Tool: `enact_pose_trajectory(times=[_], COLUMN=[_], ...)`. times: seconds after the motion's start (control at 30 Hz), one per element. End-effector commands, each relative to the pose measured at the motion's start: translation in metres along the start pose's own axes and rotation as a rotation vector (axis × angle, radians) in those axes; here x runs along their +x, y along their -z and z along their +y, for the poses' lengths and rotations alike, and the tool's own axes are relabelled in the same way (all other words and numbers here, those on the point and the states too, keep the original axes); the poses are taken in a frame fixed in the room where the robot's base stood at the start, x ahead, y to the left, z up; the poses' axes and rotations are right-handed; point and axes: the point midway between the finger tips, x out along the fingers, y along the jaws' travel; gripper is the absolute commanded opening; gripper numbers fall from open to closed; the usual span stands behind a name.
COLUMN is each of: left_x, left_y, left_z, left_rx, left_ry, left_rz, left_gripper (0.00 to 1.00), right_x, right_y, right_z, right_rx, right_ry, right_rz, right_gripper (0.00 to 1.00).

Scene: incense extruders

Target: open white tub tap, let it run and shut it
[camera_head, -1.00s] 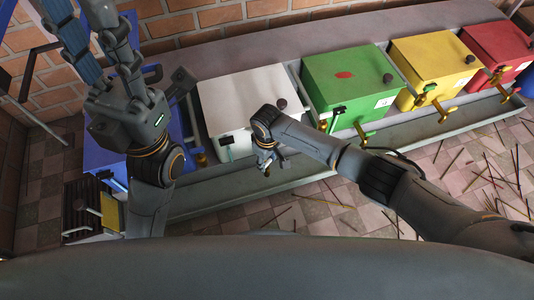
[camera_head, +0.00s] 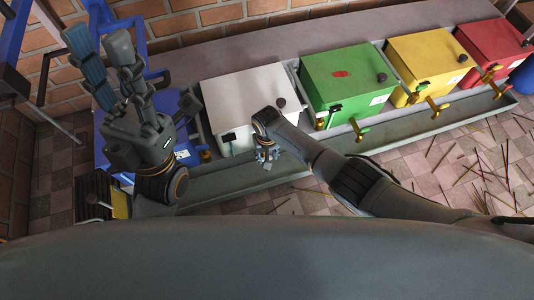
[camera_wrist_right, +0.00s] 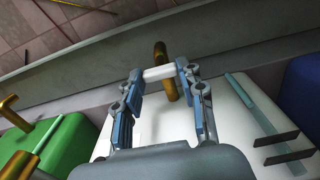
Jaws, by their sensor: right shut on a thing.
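The white tub (camera_head: 245,95) stands on the ledge between the blue and green tubs. Its tap shows in the right wrist view, with a brass spout (camera_wrist_right: 160,55) and a white handle (camera_wrist_right: 158,73) lying crosswise over it. My right gripper (camera_wrist_right: 160,76) is shut on the white handle, one finger at each end. In the head view my right gripper (camera_head: 266,154) is in front of the white tub and hides most of the tap. No flow is visible. My left gripper (camera_head: 98,38) is raised at the left, fingers apart and empty.
Green (camera_head: 345,80), yellow (camera_head: 425,60) and red (camera_head: 493,45) tubs with taps stand to the right. A blue tub (camera_head: 112,150) is partly behind my left arm. A grey trough (camera_head: 420,125) runs below the taps. Thin sticks lie on the tiled floor.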

Motion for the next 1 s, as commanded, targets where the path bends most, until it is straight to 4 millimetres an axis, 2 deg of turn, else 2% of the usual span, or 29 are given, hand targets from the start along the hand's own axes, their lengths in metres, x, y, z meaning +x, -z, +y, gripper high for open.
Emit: enact_pose_trajectory(times=[0.43, 0.47, 0.57, 1.0], left_x=[0.0005, 0.0005, 0.0005, 0.002], left_y=[-0.0001, -0.0001, -0.0001, 0.0009], left_z=[0.0001, 0.0001, 0.0001, -0.0006], left_rx=[-0.001, -0.001, -0.001, 0.002], left_ry=[0.0, 0.0, 0.0, 0.001], left_rz=[-0.001, -0.001, -0.001, 0.005], left_gripper=[0.34, 0.34, 0.34, 0.34], right_x=[0.0004, 0.0004, 0.0003, -0.0042], right_y=[-0.0004, -0.0004, -0.0003, 0.0006], right_z=[-0.0003, -0.0003, -0.0003, -0.0004], right_rx=[0.013, 0.013, 0.013, 0.01], right_ry=[0.001, 0.001, 0.001, 0.001], right_rz=[-0.001, -0.001, 0.0, 0.001], right_gripper=[0.08, 0.41, 0.62, 0.62])
